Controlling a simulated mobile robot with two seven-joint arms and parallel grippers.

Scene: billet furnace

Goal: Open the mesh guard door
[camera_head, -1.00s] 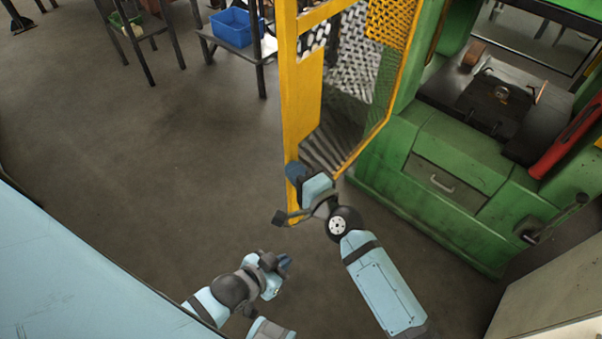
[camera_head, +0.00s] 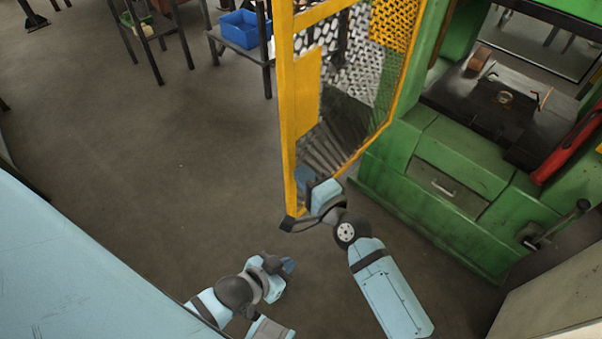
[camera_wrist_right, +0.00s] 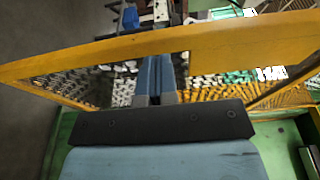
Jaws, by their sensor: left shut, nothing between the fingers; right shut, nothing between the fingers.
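The mesh guard door (camera_head: 306,95) has a yellow frame with metal mesh. It stands upright in the middle of the head view, its panel running from a near yellow post back toward the green machine. My right gripper (camera_head: 304,178) is at the lower end of that post. In the right wrist view its blue fingers (camera_wrist_right: 153,60) are shut and empty, close against the yellow frame bar (camera_wrist_right: 230,40); I cannot tell whether they touch it. Mesh shows on both sides of them. My left gripper (camera_head: 288,265) is shut and empty, low over the floor, apart from the door.
The green machine (camera_head: 455,190) with a drawer, a lever handle (camera_head: 555,225) and a red part (camera_head: 570,145) fills the right side. A blue bin (camera_head: 240,30) sits on a rack at the back. The grey floor (camera_head: 150,150) left of the door is clear.

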